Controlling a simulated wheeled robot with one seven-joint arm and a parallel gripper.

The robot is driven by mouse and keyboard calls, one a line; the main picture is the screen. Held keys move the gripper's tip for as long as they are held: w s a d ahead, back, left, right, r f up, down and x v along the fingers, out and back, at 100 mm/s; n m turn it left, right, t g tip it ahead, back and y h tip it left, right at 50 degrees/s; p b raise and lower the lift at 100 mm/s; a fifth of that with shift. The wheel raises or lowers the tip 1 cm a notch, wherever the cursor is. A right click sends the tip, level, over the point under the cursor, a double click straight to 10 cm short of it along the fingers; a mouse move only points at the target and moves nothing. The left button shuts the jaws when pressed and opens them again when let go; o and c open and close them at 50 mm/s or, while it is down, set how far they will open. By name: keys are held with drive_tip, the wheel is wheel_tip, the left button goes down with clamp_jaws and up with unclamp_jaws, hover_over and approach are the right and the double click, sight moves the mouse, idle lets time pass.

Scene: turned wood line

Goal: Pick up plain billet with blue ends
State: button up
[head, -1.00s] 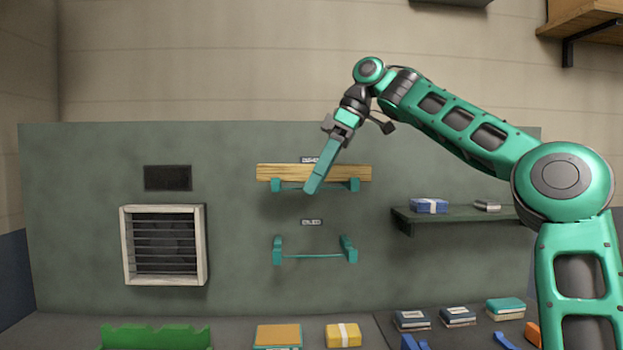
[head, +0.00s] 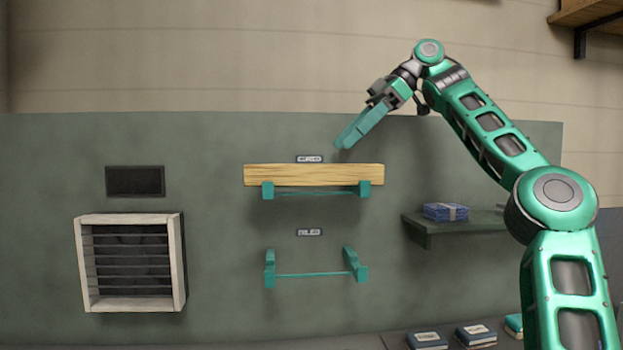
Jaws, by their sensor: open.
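A plain wooden billet (head: 312,175) rests across the two arms of the upper teal wall holder (head: 268,191). It is pale and long, and I see no blue ends on it from here. My gripper (head: 345,141) is in front of the panel, up and to the right of the billet's middle, and apart from it in the picture. Its fingers point down and left, with nothing seen between them. The finger gap is seen from the side. No billet with blue ends shows elsewhere in view.
A lower teal holder (head: 315,275) is empty. A slatted white-framed vent (head: 130,262) is at left. A wall shelf (head: 465,225) at right bears a blue bundle (head: 445,211). Books (head: 476,335) lie at the bottom right.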

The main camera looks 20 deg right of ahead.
sight(314, 170)
drive_tip(key=shift+w+a, duration=0.1)
drive_tip(key=shift+w, duration=0.1)
drive_tip(key=shift+w+a+f, duration=0.2)
drive_tip(key=shift+a, duration=0.05)
drive_tip(key=x, duration=0.4)
drive_tip(key=shift+f, duration=0.3)
drive_tip(key=shift+x, duration=2.8)
drive_tip(key=shift+s+a+r, duration=0.1)
drive_tip(key=shift+a, duration=0.05)
drive_tip(key=shift+c, duration=0.6)
clamp_jaws()
drive_tip(key=shift+r, duration=0.1)
